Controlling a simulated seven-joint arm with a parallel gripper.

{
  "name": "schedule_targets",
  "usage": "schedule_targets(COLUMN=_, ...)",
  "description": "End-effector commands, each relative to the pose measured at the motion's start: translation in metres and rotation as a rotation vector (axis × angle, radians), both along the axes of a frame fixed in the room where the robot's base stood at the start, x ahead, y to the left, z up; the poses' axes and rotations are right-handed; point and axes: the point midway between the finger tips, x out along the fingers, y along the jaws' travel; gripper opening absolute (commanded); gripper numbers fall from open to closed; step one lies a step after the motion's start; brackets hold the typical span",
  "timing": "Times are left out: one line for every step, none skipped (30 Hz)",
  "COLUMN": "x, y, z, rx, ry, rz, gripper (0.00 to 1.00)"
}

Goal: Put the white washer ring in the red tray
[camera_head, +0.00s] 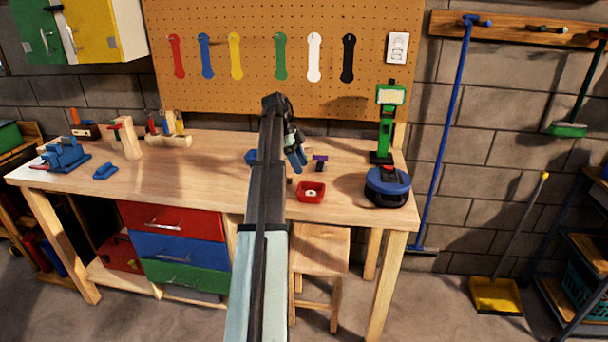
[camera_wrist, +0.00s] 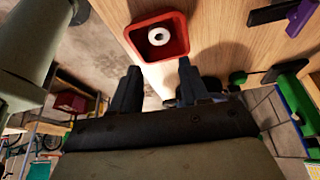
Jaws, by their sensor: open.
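The red tray (camera_head: 311,193) sits on the wooden workbench near its front edge, to the right of my arm in the head view. It also shows in the wrist view (camera_wrist: 183,48). The white washer ring (camera_wrist: 158,36) lies flat inside the tray, on its floor; in the head view it is a small pale spot in the tray (camera_head: 311,192). My gripper (camera_head: 299,157) is above the bench behind the tray. In the wrist view its two fingers (camera_wrist: 157,82) are apart, with nothing between them, and the ring is clear of both.
A green work lamp (camera_head: 385,140) and a round blue-and-black device (camera_head: 387,187) stand right of the tray. A small purple-and-black item (camera_head: 320,160) lies behind it. A blue vise (camera_head: 64,154) is at the far left. The bench's left middle is mostly clear. A stool (camera_head: 319,249) stands below.

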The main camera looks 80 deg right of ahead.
Motion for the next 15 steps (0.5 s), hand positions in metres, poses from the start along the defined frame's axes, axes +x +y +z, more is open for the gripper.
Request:
schedule_targets(x=0.003, y=-0.001, z=0.006, rx=-0.001, ry=0.0, rz=0.0, gripper=0.45)
schedule_targets(x=0.004, y=-0.001, z=0.009, rx=-0.001, ry=0.0, rz=0.0, gripper=0.45)
schedule_targets(x=0.005, y=-0.001, z=0.011, rx=0.0, ry=0.0, rz=0.0, gripper=0.45)
schedule_targets(x=0.005, y=-0.001, z=0.013, rx=0.0, ry=0.0, rz=0.0, gripper=0.45)
schedule_targets(x=0.006, y=-0.001, z=0.014, rx=0.0, ry=0.0, rz=0.0, gripper=0.45)
schedule_targets(x=0.007, y=-0.001, z=0.015, rx=0.0, ry=0.0, rz=0.0, gripper=0.45)
schedule_targets(x=0.007, y=-0.001, z=0.016, rx=0.0, ry=0.0, rz=0.0, gripper=0.45)
schedule_targets(x=0.007, y=-0.001, z=0.016, rx=0.0, ry=0.0, rz=0.0, gripper=0.45)
schedule_targets(x=0.007, y=-0.001, z=0.017, rx=0.0, ry=0.0, rz=0.0, gripper=0.45)
schedule_targets(x=0.007, y=-0.001, z=0.017, rx=0.0, ry=0.0, rz=0.0, gripper=0.45)
schedule_targets(x=0.007, y=-0.001, z=0.017, rx=0.0, ry=0.0, rz=0.0, gripper=0.45)
schedule_targets(x=0.007, y=-0.001, z=0.017, rx=0.0, ry=0.0, rz=0.0, gripper=0.45)
schedule_targets(x=0.007, y=-0.001, z=0.017, rx=0.0, ry=0.0, rz=0.0, gripper=0.45)
schedule_targets(x=0.007, y=-0.001, z=0.017, rx=0.0, ry=0.0, rz=0.0, gripper=0.45)
schedule_targets(x=0.007, y=-0.001, z=0.017, rx=0.0, ry=0.0, rz=0.0, gripper=0.45)
